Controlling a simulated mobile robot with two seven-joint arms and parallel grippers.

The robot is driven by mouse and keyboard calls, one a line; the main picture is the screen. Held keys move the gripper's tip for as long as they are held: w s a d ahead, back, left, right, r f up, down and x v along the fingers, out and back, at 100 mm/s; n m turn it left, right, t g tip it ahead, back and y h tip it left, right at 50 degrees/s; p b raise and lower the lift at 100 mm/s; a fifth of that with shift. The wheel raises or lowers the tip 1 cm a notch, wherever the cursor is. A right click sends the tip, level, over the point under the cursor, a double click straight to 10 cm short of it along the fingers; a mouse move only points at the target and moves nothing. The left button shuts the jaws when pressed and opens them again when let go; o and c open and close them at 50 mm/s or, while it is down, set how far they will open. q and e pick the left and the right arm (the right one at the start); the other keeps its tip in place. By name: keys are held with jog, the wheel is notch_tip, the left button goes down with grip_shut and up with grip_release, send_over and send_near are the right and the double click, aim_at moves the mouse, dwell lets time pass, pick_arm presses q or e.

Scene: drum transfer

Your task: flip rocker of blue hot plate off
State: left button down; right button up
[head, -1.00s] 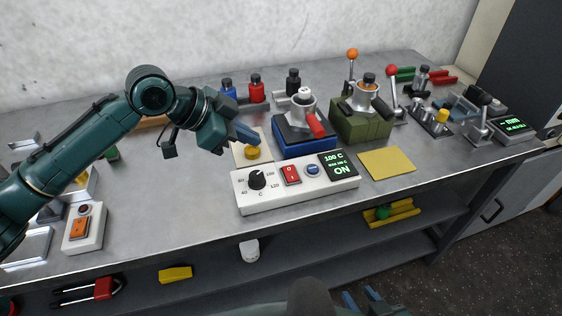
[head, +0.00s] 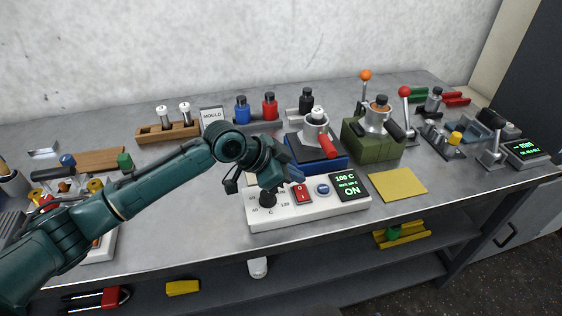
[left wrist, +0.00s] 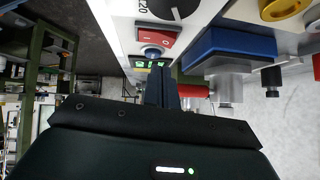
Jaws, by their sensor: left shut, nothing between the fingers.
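The blue hot plate (head: 322,162) carries a metal vessel with a red handle. In front of it is a white control box (head: 325,208) with a black dial, a red rocker (head: 302,194), a blue button (head: 323,189) and a display (head: 349,187) reading 100 C and ON. My left gripper (head: 298,173) is shut and empty, just above and behind the rocker. In the left wrist view its closed fingers (left wrist: 160,88) point towards the box, with the rocker (left wrist: 156,41) and blue button (left wrist: 151,52) ahead. Contact cannot be told. My right gripper is not in view.
A green hot plate (head: 372,140) with another vessel stands to the right of the blue one. A yellow mat (head: 398,184) lies right of the box. Red and blue bottles stand behind. The table's front edge runs close below the box.

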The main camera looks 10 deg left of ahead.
aim_at(305, 193)
pick_arm(q)
jog(key=shift+w+a+f, duration=0.1)
jog(key=shift+f, duration=0.6)
jog(key=shift+w+a+f, duration=0.1)
jog(key=shift+f, duration=0.6)
jog(key=shift+w+f+g, duration=0.1)
jog(key=shift+f+g, duration=0.2)
jog(key=shift+a, duration=0.1)
jog(key=shift+s+d+r+p, duration=0.15)
jog(key=shift+s+d+p, duration=0.1)
jog(key=shift+s+p, duration=0.45)
jog(key=shift+s+d, duration=0.1)
jog(key=shift+s, duration=0.1)
jog(key=shift+w, duration=0.1)
